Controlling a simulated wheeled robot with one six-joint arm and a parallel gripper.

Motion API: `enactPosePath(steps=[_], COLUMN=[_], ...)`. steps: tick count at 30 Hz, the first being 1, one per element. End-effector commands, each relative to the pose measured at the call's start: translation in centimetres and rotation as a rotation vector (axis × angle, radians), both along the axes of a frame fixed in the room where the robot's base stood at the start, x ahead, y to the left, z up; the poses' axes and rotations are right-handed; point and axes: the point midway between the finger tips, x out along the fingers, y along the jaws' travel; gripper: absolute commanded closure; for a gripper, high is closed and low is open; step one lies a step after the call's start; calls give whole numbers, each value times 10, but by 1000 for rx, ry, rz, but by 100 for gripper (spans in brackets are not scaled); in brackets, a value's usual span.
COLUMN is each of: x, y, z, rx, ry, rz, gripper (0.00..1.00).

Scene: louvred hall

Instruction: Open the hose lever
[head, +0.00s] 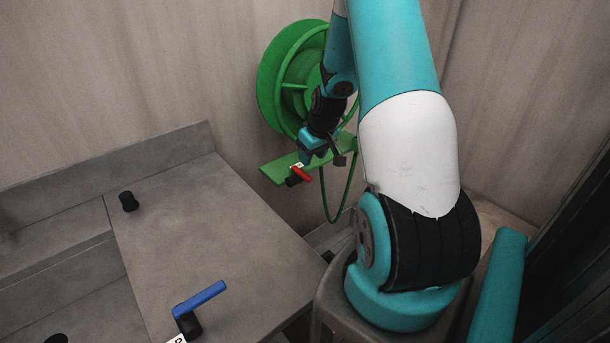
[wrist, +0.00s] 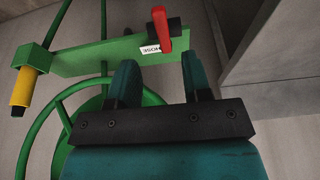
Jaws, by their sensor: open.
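The hose lever is a red handle (head: 301,174) on a black valve body (head: 293,181) at the end of a green bracket (head: 275,172). In the wrist view the red lever (wrist: 161,28) stands beside a white label, read mirrored or upside down as "HOSE" (wrist: 150,48). My gripper (head: 318,158) is by the bracket in front of the green hose reel. In the wrist view its two fingers (wrist: 157,75) are apart with nothing between them. The lever lies ahead of the gap, apart from the fingertips.
A green hose reel (head: 275,75) is on the wall behind my arm. A yellow nozzle (wrist: 21,88) hangs at the bracket's other end. A grey counter (head: 220,240) at left carries a blue lever (head: 203,297) and a black knob (head: 128,201).

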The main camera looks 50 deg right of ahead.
Motion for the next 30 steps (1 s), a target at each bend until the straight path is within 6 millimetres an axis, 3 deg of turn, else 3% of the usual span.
enactPosePath(steps=[18,22,30], x=[24,24,27], y=[-4,-4,-5], z=[-81,-76,-90], rx=[1,1,2], ry=[1,1,1], rz=[2,1,2], gripper=[55,55,55])
